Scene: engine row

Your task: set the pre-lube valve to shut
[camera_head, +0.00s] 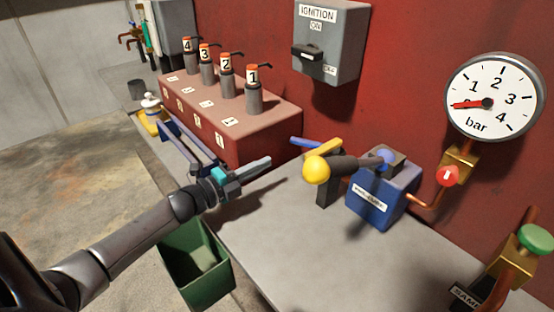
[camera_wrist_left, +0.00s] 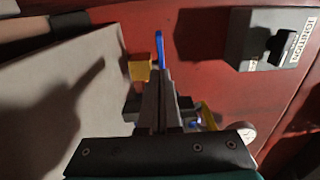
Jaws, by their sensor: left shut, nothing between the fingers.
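My left gripper (camera_head: 262,163) is shut and empty above the grey bench, left of the blue pump box (camera_head: 382,190). A blue lever (camera_head: 305,142) sticks out leftward beside a yellow brass-coloured piece (camera_head: 328,148); this looks like the pre-lube valve, partly hidden behind the pump's yellow knob (camera_head: 316,169). The gripper is apart from the lever in the head view. In the left wrist view the blue lever (camera_wrist_left: 160,48) shows just beyond the shut fingertips (camera_wrist_left: 161,85), beside the yellow block (camera_wrist_left: 140,68); I cannot tell the exact gap there. My right gripper is out of view.
A red engine block (camera_head: 240,140) with several numbered posts stands behind the gripper. An ignition box (camera_head: 330,40) and a bar gauge (camera_head: 495,97) are on the red wall. A green bin (camera_head: 197,265) stands below the bench edge. The bench front (camera_head: 300,250) is clear.

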